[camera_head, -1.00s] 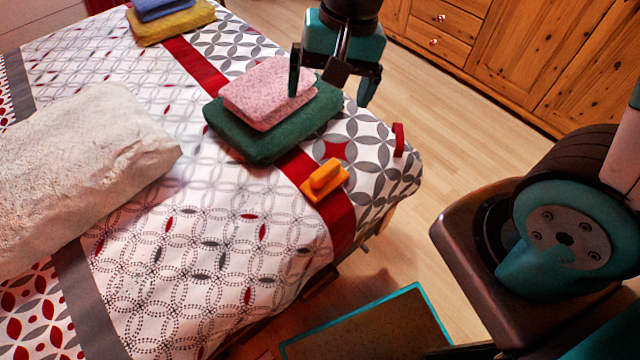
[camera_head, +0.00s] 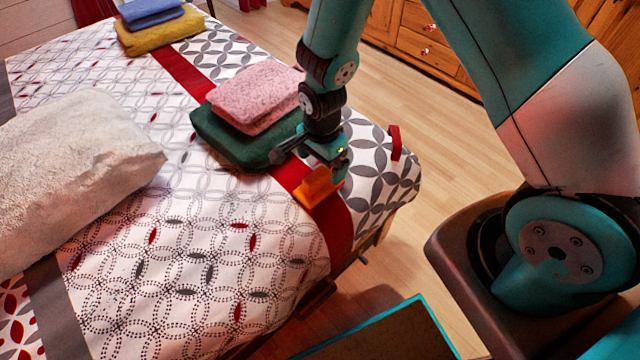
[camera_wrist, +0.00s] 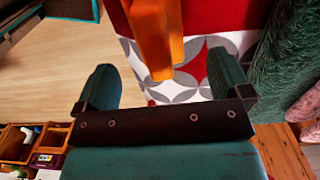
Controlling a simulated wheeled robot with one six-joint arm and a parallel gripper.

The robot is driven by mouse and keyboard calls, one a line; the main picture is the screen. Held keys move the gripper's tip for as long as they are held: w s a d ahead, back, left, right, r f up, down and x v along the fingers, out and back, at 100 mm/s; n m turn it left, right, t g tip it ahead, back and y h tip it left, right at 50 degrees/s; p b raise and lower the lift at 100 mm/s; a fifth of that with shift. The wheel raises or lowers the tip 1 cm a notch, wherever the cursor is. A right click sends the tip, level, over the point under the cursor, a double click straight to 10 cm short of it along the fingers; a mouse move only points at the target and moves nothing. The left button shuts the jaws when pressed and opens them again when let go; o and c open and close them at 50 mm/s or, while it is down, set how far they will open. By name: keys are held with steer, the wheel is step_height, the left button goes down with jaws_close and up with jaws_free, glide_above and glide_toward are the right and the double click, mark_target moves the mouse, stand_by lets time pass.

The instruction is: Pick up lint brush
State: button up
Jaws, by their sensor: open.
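The orange lint brush (camera_head: 318,187) lies on the red stripe near the bed's edge, partly hidden by my gripper (camera_head: 310,162). My gripper is just above it, pointing down, and is open and empty. In the wrist view the lint brush (camera_wrist: 156,38) shows as an orange bar extending from the top edge into the space between the two spread fingers of my gripper (camera_wrist: 164,82). No contact between fingers and brush is visible.
A green folded towel (camera_head: 225,143) with a pink one (camera_head: 252,97) on it lies close beside my gripper. A small red object (camera_head: 395,143) sits at the bed's edge. A pale pillow (camera_head: 70,180) lies left. The patterned bedspread (camera_head: 190,235) in front is clear.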

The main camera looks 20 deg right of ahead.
mark_target(319, 182)
steer(key=shift+s+a+f, duration=0.15)
steer(key=shift+a+f, duration=0.05)
steer(key=shift+f, duration=1.35)
steer(key=shift+s+a+f, duration=0.1)
steer(key=shift+a+f, duration=0.05)
steer(key=shift+f, duration=1.4)
steer(key=c, duration=1.1)
